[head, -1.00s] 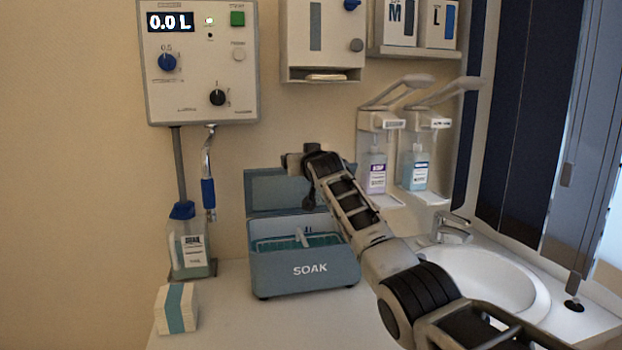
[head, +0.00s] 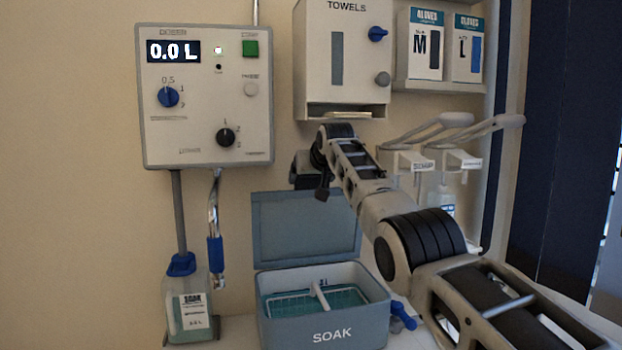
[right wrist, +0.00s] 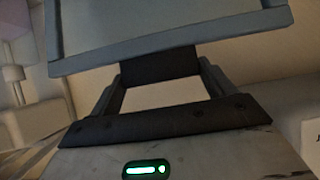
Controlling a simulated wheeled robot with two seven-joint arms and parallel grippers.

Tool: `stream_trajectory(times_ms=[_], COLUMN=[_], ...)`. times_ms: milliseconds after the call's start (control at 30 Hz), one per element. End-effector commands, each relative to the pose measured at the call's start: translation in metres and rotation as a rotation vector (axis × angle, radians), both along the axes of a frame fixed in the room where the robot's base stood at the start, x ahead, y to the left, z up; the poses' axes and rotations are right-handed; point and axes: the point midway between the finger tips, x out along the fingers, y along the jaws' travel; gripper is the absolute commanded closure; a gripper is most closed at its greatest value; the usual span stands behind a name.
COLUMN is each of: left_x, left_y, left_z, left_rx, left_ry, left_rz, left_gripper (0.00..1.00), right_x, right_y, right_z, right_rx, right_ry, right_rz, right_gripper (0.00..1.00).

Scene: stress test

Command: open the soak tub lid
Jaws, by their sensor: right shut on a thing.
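The soak tub (head: 322,334) is a blue-grey box marked SOAK, standing on the counter. Its lid (head: 290,232) stands raised at the back, so the inside shows teal liquid and a white basket (head: 290,303) with an upright handle. My right gripper (head: 312,190) is at the lid's top edge, reaching in from the right, and is shut on the lid. In the right wrist view the lid (right wrist: 170,45) spans the top, with its edge at the dark fingertips (right wrist: 160,66). The exact grip is partly hidden. My left gripper is not in view.
A dosing panel (head: 205,140) hangs on the wall at left, above a soak bottle (head: 188,310). A towel dispenser (head: 343,90) is above my right gripper. Soap dispensers (head: 408,165) are behind my right arm. A blue part (head: 402,316) shows right of the tub.

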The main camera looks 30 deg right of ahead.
Motion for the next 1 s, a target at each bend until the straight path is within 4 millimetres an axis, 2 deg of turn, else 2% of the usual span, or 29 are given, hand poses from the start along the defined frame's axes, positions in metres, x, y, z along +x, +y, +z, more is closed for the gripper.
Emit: stream_trajectory(times_ms=[233,267,300,333,567,733,833,1000], left_x=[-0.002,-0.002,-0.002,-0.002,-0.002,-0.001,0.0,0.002], left_y=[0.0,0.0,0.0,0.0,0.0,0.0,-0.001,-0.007], left_z=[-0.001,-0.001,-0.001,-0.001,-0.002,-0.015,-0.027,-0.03], left_rx=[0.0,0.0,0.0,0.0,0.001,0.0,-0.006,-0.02], left_ry=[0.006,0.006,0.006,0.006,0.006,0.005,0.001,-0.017], left_rz=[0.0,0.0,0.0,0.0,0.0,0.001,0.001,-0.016], left_gripper=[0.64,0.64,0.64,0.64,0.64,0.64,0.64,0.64], right_x=[0.0,0.0,0.0,0.0,0.0,-0.006,-0.016,-0.044], right_y=[0.0,0.0,0.0,0.0,0.0,0.002,0.004,0.011], right_z=[0.003,0.003,0.003,0.003,0.001,0.001,0.004,0.022], right_rx=[-0.001,-0.001,-0.001,-0.001,0.0,-0.001,-0.002,-0.002], right_ry=[-0.005,-0.005,-0.004,-0.004,-0.001,-0.004,-0.006,-0.009], right_rz=[0.0,0.0,0.0,0.0,0.0,0.0,0.0,0.0], right_gripper=[0.59,0.16,0.04,0.0,0.0,0.0,0.0,0.0])
